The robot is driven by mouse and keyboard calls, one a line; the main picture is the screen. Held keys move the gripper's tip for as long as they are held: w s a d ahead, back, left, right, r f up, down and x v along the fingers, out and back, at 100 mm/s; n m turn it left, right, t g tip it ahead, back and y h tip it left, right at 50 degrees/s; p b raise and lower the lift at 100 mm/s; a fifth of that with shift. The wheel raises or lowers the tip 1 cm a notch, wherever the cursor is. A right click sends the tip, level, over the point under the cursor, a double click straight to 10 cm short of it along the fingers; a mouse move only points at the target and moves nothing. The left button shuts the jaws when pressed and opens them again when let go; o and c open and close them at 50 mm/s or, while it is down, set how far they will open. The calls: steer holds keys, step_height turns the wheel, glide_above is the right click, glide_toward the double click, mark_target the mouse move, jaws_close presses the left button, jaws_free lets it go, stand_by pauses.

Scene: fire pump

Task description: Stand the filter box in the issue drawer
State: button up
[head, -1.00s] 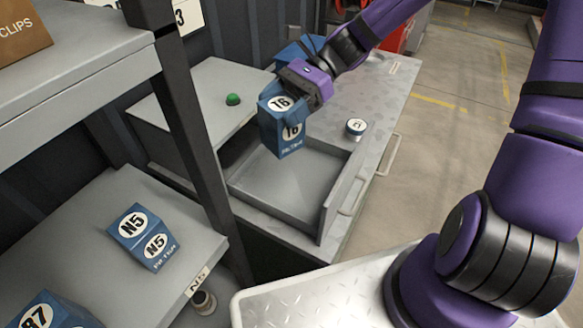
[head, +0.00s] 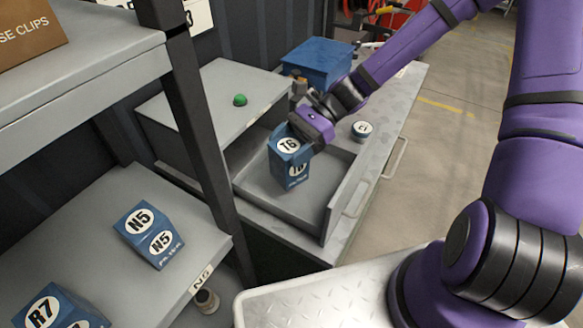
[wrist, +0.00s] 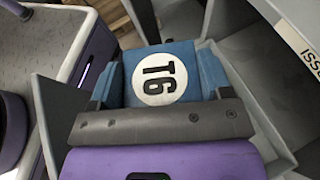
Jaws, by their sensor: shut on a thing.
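The blue filter box (head: 292,165) carries white round T6 labels. My gripper (head: 300,142) is shut on its upper part, and the box looks upright. In the head view it is over the open issue drawer (head: 252,181), within the drawer walls; I cannot tell whether its base touches the floor. The wrist view shows the box top (wrist: 160,75) with its T6 label, and the gripper (wrist: 158,100) around it. The drawer wall (wrist: 235,100) shows beside the box there. The box's lower part is hidden in the wrist view.
A blue N5 box (head: 148,234) and a blue R7 box (head: 55,312) lie on the shelf at left. A green dome (head: 240,100), a blue bin (head: 318,62) and a small round tin (head: 361,130) are on the cabinet. Free drawer floor lies around the box.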

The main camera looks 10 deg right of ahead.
mark_target(277, 177)
steer(key=shift+f, duration=3.15)
steer(key=o, duration=1.1)
steer(key=v, duration=1.2)
steer(key=shift+s+r, duration=0.1)
